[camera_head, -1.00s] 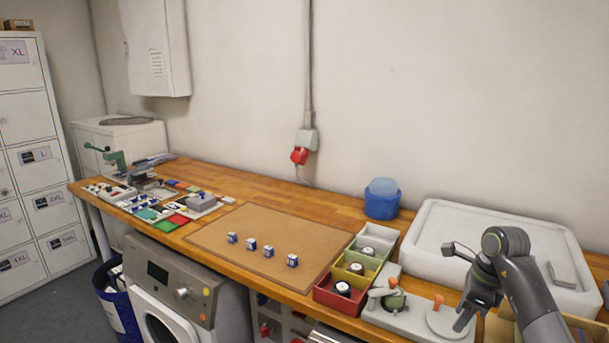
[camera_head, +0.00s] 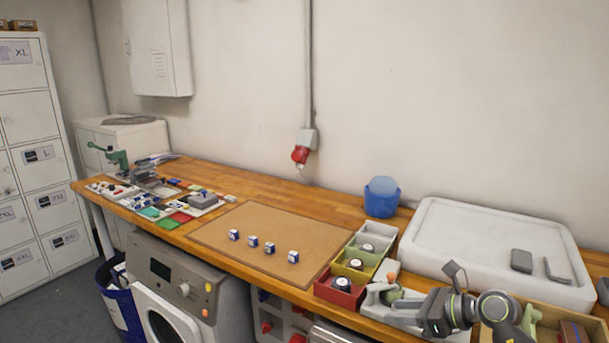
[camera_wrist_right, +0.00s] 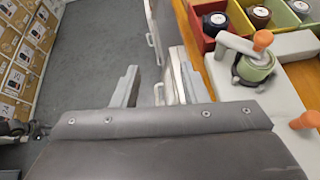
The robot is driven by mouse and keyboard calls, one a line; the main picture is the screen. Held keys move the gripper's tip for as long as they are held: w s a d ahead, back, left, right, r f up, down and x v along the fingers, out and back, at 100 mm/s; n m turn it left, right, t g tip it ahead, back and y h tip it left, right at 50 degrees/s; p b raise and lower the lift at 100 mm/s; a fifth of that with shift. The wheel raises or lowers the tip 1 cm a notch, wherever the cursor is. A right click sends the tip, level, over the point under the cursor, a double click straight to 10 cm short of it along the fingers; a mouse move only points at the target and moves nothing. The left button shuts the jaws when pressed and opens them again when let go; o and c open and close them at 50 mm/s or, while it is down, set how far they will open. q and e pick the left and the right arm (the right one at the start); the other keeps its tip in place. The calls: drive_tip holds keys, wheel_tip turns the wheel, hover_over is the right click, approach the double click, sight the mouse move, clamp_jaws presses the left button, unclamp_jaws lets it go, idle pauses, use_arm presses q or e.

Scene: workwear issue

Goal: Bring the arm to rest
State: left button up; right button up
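My right gripper (camera_head: 396,318) is low at the front right of the wooden bench, with its fingers toward the left in the head view. In the right wrist view the gripper (camera_wrist_right: 158,88) has its two fingers apart, with nothing between them. Beyond the fingers are the grey floor (camera_wrist_right: 110,40) and a white appliance's edge. In the head view the right arm and gripper partly hide the grey fixture (camera_head: 378,302) with its green-and-orange clamp. My left gripper is not in view.
Red (camera_head: 333,297), yellow and pale bins with round items stand left of the gripper. A white tray (camera_head: 440,215) lies behind the arm. Several small blue-and-white blocks sit on a brown mat (camera_head: 230,220). A blue cup (camera_head: 381,198) stands at the back.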

drive_tip(key=s+a+r+m+t+y, duration=0.1)
drive_tip(key=s+r+m+t+y, duration=0.25)
drive_tip(key=r+m+t, duration=0.4)
drive_tip(key=s+d+m+t+h, duration=0.3)
drive_tip(key=d+m+t+h, duration=0.35)
drive_tip(key=m, duration=0.45)
drive_tip(key=s+d+f+m+g+h, duration=0.3)
drive_tip(key=s+d+f+m+h, duration=0.3)
drive_tip(key=m, duration=0.5)
drive_tip(key=s+d+f+m+g+h, duration=0.3)
drive_tip(key=s+d+f+m+h, duration=0.15)
drive_tip(key=m+h, duration=0.5)
drive_tip(key=s+a+f+m+g+y, duration=0.35)
drive_tip(key=s+f+g, duration=0.3)
drive_tip(key=s, duration=0.45)
drive_tip(key=s+a+f+m+g+y, duration=0.3)
drive_tip(key=s+f+m+g, duration=0.15)
drive_tip(key=s+f, duration=0.4)
wheel_tip(320, 180, down, 22)
drive_tip(key=s+d+f+g, duration=0.1)
drive_tip(key=s+d+g, duration=0.1)
drive_tip(key=s+a+f+g, duration=0.1)
drive_tip(key=s+f, duration=1.3)
drive_tip(key=f, duration=0.2)
drive_tip(key=shift+s+a+y, duration=0.3)
drive_tip(key=shift+s+y, duration=0.1)
